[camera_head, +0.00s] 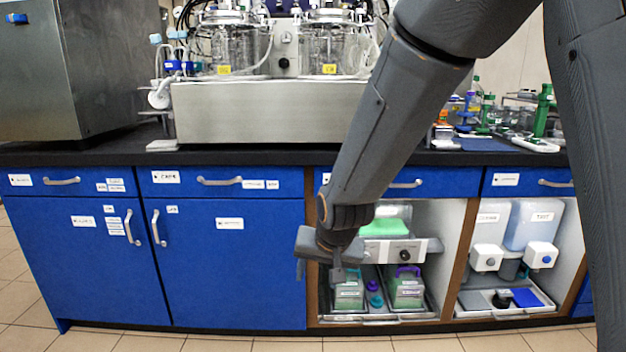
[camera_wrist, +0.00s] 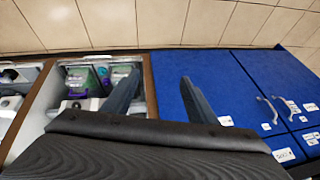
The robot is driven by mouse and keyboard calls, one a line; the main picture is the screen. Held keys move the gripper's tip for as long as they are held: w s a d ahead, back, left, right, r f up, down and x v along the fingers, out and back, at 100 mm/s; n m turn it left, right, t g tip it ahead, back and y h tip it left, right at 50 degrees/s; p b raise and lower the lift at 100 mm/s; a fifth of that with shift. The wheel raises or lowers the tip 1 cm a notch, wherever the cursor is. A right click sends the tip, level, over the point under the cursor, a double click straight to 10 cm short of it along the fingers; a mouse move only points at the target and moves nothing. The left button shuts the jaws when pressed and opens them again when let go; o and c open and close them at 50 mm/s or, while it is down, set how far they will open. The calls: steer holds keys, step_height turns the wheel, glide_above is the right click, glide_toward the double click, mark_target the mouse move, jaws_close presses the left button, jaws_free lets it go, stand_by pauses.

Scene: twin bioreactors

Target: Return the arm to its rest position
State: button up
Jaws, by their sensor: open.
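My arm comes down from the upper right in the head view, bent at the elbow, and ends low in front of the cabinets. My gripper (camera_head: 320,272) hangs at the left edge of the open shelf, in front of the blue cabinet fronts. In the wrist view my gripper (camera_wrist: 160,98) shows two dark fingers set wide apart with nothing between them. Behind the fingers are the brown shelf edge and a blue door (camera_wrist: 207,70). Whether the fingertips touch the cabinet cannot be told.
The black bench top (camera_head: 250,152) carries the twin bioreactors (camera_head: 285,50), a grey metal box (camera_head: 65,75) and a cluster of bottles (camera_head: 490,115). Water tanks (camera_head: 530,225) stand to the right. Tiled floor lies in front.

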steer(key=s+d+r+n+g+h, duration=0.1)
steer(key=s+d+r+n+g, duration=0.15)
steer(key=s, duration=0.95)
steer(key=s+d+r+n+g, duration=0.1)
steer(key=s+r+n+g, duration=0.25)
steer(key=s, duration=0.95)
steer(key=s+d+r+m+t+h+p, duration=0.1)
steer(key=d+r+m+p, duration=0.3)
steer(key=d+r+p, duration=1)
step_height(320, 180, up, 3)
steer(key=p, duration=0.9)
steer(key=shift+d+m+p, duration=0.35)
steer(key=shift+m, duration=0.05)
